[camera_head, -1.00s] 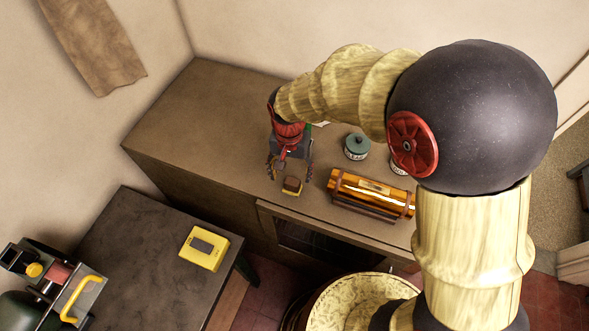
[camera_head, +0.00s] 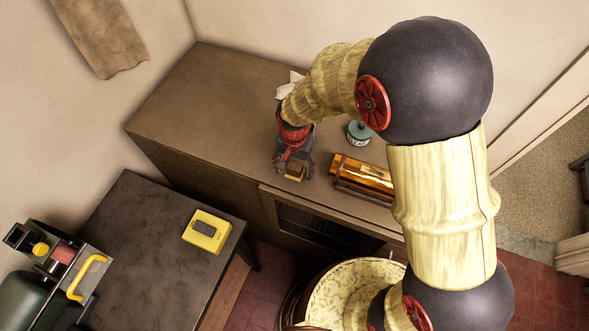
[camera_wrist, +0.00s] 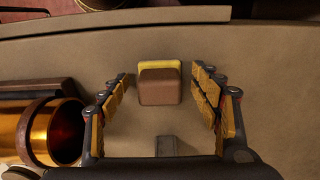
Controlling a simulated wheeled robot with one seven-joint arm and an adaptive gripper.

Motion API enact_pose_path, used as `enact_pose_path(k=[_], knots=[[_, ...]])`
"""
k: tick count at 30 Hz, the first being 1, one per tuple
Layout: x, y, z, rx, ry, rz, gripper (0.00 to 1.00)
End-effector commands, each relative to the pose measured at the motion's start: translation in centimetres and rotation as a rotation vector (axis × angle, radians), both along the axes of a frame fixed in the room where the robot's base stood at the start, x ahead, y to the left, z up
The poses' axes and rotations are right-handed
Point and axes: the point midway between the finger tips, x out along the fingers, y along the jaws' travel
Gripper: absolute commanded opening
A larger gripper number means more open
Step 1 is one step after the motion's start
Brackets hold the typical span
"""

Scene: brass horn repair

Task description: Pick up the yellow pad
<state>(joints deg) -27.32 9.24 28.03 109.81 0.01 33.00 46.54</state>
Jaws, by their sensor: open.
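A small block-shaped pad (camera_wrist: 160,85), yellow along one edge with a brown face, lies on the brown counter. In the wrist view it sits between the two fingers of my gripper (camera_wrist: 162,79), with a gap on each side. In the head view the pad (camera_head: 295,173) shows partly at the fingertips of my gripper (camera_head: 293,169), which is over the counter near its front edge. My gripper is open and holds nothing. My wrist and fingers hide part of the pad in the head view.
An orange, shiny cylinder in a brown cradle (camera_head: 362,177) lies right of my gripper. A teal jar (camera_head: 359,133) stands behind it. A yellow box with a grey panel (camera_head: 206,231) is on the dark table (camera_head: 150,240). The counter's left part is clear.

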Motion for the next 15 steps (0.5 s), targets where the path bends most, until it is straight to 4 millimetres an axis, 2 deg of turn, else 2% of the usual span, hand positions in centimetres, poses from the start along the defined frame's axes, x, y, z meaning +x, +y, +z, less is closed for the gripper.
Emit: enact_pose_path(k=[8,15], knots=[[0.04,0.03,-0.19,0.001,-0.001,0.000,0.63],[0.04,0.03,-0.18,0.001,-0.001,0.000,0.49]])
